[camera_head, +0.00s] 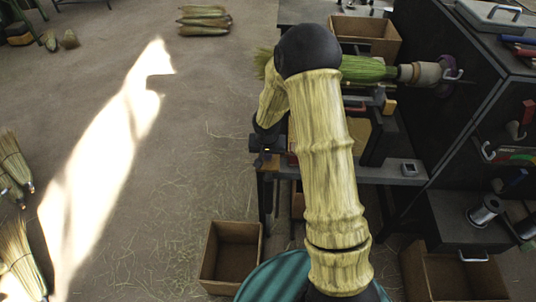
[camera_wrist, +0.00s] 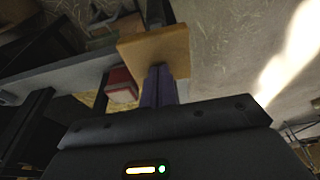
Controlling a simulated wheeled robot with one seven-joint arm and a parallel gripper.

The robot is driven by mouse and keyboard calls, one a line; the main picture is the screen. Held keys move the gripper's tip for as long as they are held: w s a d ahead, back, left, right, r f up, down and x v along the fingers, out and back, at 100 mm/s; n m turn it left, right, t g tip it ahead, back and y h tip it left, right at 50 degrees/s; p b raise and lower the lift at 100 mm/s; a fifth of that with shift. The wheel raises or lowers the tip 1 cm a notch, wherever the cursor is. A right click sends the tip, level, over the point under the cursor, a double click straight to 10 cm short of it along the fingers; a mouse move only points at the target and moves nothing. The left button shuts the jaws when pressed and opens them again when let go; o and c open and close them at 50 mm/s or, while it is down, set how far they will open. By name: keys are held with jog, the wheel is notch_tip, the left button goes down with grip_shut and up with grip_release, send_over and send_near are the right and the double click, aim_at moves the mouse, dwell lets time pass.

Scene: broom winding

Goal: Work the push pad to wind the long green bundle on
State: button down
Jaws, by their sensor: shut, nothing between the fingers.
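The long green bundle (camera_head: 365,69) lies level at the back of the workbench, its right end in a pale round holder (camera_head: 420,73). My arm hides its middle, and its straw end shows left of my arm. My gripper (camera_wrist: 158,72) is shut and empty in the wrist view, its fingers seen end-on as a narrow purple-blue pair. A flat tan block (camera_wrist: 153,46), which looks like the push pad, is right at the fingertips; I cannot tell whether they touch. In the head view my wrist hangs at the bench's left edge, with the fingertips unclear.
A grey bench top (camera_head: 395,172) and dark machine cabinet (camera_head: 480,110) stand at the right. A red block (camera_wrist: 121,86) is left of the fingers in the wrist view. An open box (camera_head: 231,252) sits on the floor.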

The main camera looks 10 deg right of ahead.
jog(key=shift+s+f+b, duration=0.15)
jog(key=shift+f+b, duration=1.2)
jog(key=shift+f, duration=0.35)
jog(key=shift+r, duration=0.1)
jog(key=p+v, duration=0.2)
jog(key=v, duration=0.1)
jog(key=w+p+v, duration=0.1)
jog(key=p+v, duration=0.2)
jog(key=w+p+v, duration=0.1)
jog(key=p+v, duration=0.1)
jog(key=v, duration=0.1)
jog(key=shift+w+d+r, duration=0.1)
jog(key=shift+d+r, duration=0.2)
jog(key=shift+r, duration=0.05)
